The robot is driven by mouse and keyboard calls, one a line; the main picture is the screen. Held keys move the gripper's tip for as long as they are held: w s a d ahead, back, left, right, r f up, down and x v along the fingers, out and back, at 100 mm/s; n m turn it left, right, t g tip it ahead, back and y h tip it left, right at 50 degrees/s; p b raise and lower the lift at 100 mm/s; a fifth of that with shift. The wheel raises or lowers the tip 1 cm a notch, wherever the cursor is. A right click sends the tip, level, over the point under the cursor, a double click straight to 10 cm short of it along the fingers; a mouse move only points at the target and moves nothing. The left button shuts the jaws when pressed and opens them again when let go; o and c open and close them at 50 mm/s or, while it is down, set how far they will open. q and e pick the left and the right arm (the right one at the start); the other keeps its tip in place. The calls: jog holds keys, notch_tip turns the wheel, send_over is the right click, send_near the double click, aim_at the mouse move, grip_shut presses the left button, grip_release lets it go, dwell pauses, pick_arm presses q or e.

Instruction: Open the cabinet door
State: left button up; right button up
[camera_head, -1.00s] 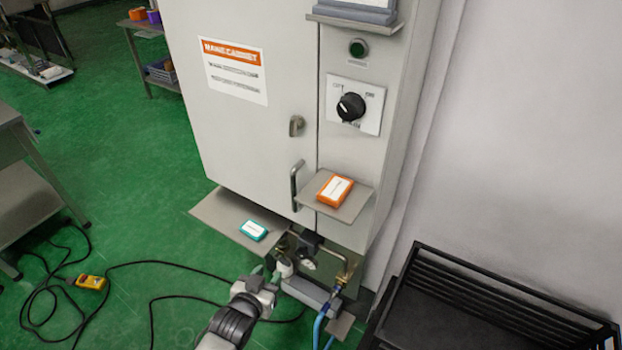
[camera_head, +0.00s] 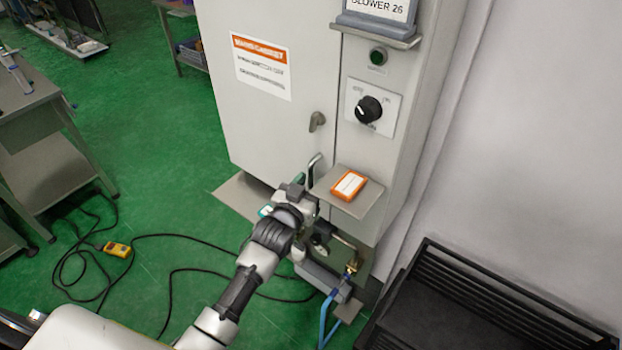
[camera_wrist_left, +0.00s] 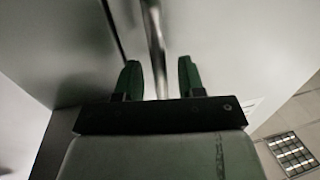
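The cabinet door (camera_head: 275,115) is a light grey panel with an orange-headed label, and it looks shut against its frame. A metal bar handle (camera_head: 314,163) sits at its lower right edge, with a turn latch (camera_head: 317,121) above it. My left gripper (camera_head: 304,184) is at the lower part of the handle, which it partly hides. In the left wrist view, its two green fingers (camera_wrist_left: 160,76) are open, with the handle (camera_wrist_left: 154,35) running between them and a visible gap on each side. My right gripper is not in view.
A small shelf (camera_head: 331,194) with an orange box (camera_head: 349,185) juts out just right of the handle. A black rack (camera_head: 480,315) stands at right. Cables lie on the green floor.

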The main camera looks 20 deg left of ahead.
pick_arm(q)
jog(key=shift+w, duration=0.5)
grip_shut()
jog(key=shift+s, duration=0.15)
